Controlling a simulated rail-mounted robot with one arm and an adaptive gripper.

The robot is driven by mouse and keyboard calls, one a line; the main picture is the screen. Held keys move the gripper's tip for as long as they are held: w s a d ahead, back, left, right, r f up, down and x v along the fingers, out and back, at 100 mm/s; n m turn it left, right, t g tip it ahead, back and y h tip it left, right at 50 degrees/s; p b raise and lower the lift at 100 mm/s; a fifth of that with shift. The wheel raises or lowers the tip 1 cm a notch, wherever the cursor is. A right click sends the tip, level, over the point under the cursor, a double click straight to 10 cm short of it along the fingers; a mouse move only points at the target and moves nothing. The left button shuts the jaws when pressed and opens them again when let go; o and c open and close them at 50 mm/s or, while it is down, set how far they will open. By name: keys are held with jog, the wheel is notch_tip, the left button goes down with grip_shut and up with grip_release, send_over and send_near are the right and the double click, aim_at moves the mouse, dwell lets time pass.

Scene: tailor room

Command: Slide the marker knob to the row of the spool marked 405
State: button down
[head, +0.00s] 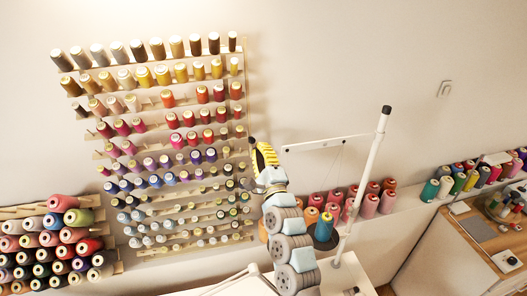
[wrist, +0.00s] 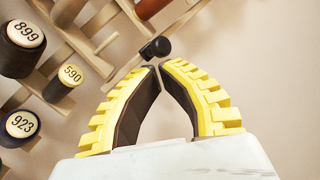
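The marker knob (wrist: 156,48) is a small black knob on a thin wooden rail at the right edge of the spool rack. In the wrist view it sits just beyond my gripper's fingertips (wrist: 157,67). Whether the tips touch the knob I cannot tell. In the head view my gripper (head: 257,149) is at the rack's right edge, about mid-height. Spools marked 899 (wrist: 25,33), 590 (wrist: 70,74) and 923 (wrist: 21,124) show at the left of the wrist view. I cannot read 405 on any spool.
The wall rack (head: 155,103) holds many rows of coloured spools left of my gripper. A white pole (head: 366,160) with a crossbar stands to the right. More spools sit on a ledge (head: 410,208) behind it.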

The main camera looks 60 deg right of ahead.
notch_tip(320, 180, up, 9)
jog(key=p, duration=0.6)
jog(key=shift+w+d, duration=0.25)
jog(key=shift+d, duration=0.1)
jog(key=shift+f, duration=0.15)
